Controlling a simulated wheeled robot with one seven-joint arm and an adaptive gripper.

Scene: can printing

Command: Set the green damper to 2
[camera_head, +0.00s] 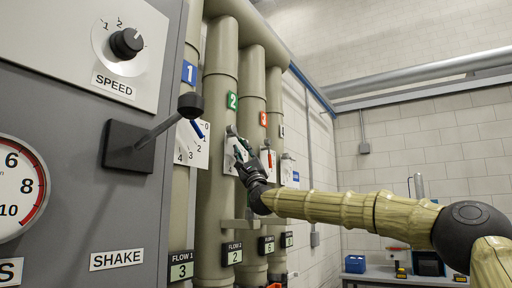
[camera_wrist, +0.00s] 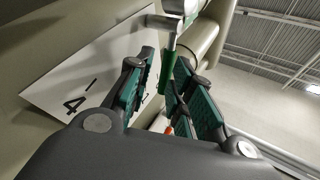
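The green damper's handle (camera_wrist: 167,70) is a green grip on a metal shaft, in front of a white scale plate (camera_wrist: 85,80). A 4 shows on the plate in the wrist view; its pointer setting is hidden. In the head view the handle (camera_head: 240,148) is on the pipe with the green 2 label (camera_head: 232,100), partly covered by my gripper (camera_head: 243,158). In the wrist view my gripper (camera_wrist: 165,85) has its two green-padded fingers on either side of the handle. They stand apart, with narrow gaps visible beside the handle. A sign (camera_head: 234,254) below reads FLOW 2, 2.
A blue-handled damper (camera_head: 197,130) on the pipe marked 1 is to the left. The pipe with the red 3 label (camera_head: 263,119) is close on the right. A grey control panel (camera_head: 60,110) with a lever fills the left. A bench (camera_head: 385,276) stands at the lower right.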

